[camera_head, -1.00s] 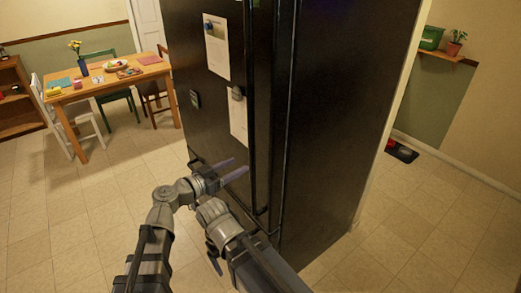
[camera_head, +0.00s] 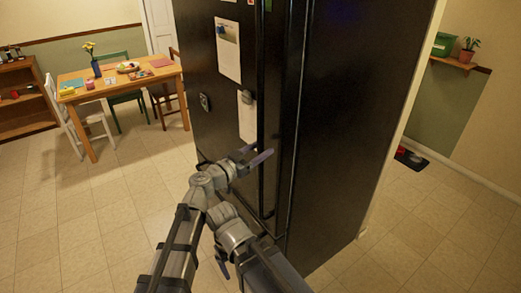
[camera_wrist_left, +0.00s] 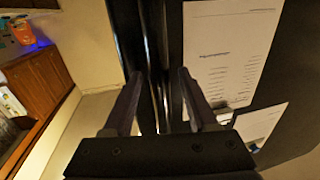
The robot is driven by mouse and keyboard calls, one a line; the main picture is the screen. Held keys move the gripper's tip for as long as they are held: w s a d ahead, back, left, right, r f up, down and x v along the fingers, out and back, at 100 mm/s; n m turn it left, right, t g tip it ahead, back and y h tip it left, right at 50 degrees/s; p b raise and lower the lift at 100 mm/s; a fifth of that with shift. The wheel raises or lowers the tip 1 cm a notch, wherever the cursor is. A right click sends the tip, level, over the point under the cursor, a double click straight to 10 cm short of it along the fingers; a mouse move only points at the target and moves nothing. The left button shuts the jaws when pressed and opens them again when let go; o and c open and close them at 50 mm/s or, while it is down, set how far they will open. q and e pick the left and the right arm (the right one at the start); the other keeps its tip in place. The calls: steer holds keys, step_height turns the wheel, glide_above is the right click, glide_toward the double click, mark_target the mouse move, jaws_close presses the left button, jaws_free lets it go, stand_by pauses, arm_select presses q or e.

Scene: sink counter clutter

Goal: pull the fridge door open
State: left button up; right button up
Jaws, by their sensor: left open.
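The tall black fridge (camera_head: 350,110) stands in the middle of the head view. Its front door (camera_head: 200,70) looks closed, with papers and magnets on it. A long dark vertical handle (camera_head: 268,95) runs along the door's right edge. My left gripper (camera_head: 258,157) is open near the lower part of this handle. In the left wrist view, dark vertical bar-like edges of the fridge (camera_wrist_left: 157,60) show between the open fingers (camera_wrist_left: 160,95). I cannot tell whether they touch. My right gripper (camera_head: 221,266) hangs low beside my right arm, partly hidden; its jaw state is unclear.
A wooden dining table (camera_head: 125,88) with chairs stands at the back left, and a wooden shelf unit (camera_head: 22,105) stands at the far left. A wall shelf with a potted plant (camera_head: 466,50) is at right. Tiled floor (camera_head: 80,220) in front of the fridge is clear.

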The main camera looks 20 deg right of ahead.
arm_select(q)
steer(key=shift+w+d, duration=0.15)
steer(key=shift+d, duration=0.05)
jaws_close()
stand_by(0.4)
stand_by(1.0)
